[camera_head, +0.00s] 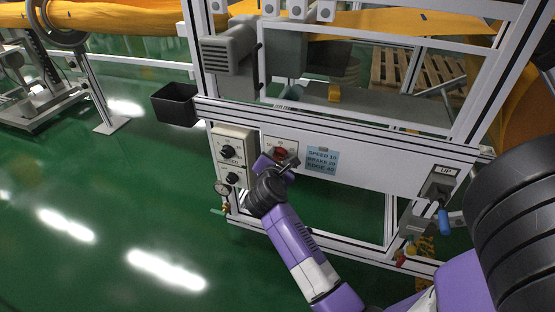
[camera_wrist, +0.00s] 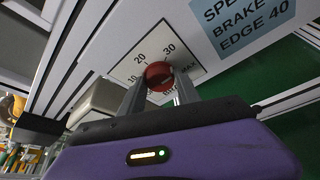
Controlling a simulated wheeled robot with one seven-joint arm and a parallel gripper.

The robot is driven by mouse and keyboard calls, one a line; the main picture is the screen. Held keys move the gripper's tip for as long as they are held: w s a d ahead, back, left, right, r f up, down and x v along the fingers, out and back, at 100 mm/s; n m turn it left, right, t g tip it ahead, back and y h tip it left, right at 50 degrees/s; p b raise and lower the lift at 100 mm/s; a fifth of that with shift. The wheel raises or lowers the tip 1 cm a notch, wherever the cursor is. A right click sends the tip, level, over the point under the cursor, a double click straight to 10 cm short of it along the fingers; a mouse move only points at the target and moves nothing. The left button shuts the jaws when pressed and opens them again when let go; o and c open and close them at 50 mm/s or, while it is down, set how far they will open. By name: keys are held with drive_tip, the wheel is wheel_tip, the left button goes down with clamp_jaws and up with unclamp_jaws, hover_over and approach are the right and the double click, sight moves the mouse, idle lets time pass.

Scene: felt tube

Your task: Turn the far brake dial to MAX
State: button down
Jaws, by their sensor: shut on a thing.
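The red dial (camera_wrist: 158,77) sits on a white scale plate (camera_wrist: 137,48) marked 10, 20, 30 and MAX. A label below the dial is mostly hidden by my fingers. My gripper (camera_wrist: 159,88) is shut on the dial, one finger on each side of it. I cannot make out where the dial's pointer stands. In the head view the red dial (camera_head: 281,153) is partly covered by my gripper (camera_head: 284,161), which reaches up to the panel from below.
A blue note (camera_head: 322,160) with speed, brake and edge figures is right of the dial. A blue-handled lever (camera_head: 443,218) stands at right. Green floor is open at left.

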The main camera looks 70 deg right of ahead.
drive_tip(key=m+t+b, duration=0.1)
drive_tip(key=m+b, duration=0.1)
drive_tip(key=m, duration=0.1)
drive_tip(key=shift+s+f+t+h+b, duration=0.2)
drive_tip(key=shift+f+t+h+b, duration=0.1)
drive_tip(key=shift+f+t+b, duration=0.1)
drive_tip(key=shift+r+m+t+b, duration=0.1)
drive_tip(key=shift+m+t+b, duration=0.3)
drive_tip(key=shift+m+b, duration=0.35)
drive_tip(key=c, duration=0.9)
unclamp_jaws()
drive_tip(key=shift+o, duration=0.2)
drive_tip(key=shift+r, duration=0.1)
drive_tip(key=p+v, duration=0.1)
drive_tip(key=v, duration=0.6)
drive_tip(key=shift+a, duration=0.35)
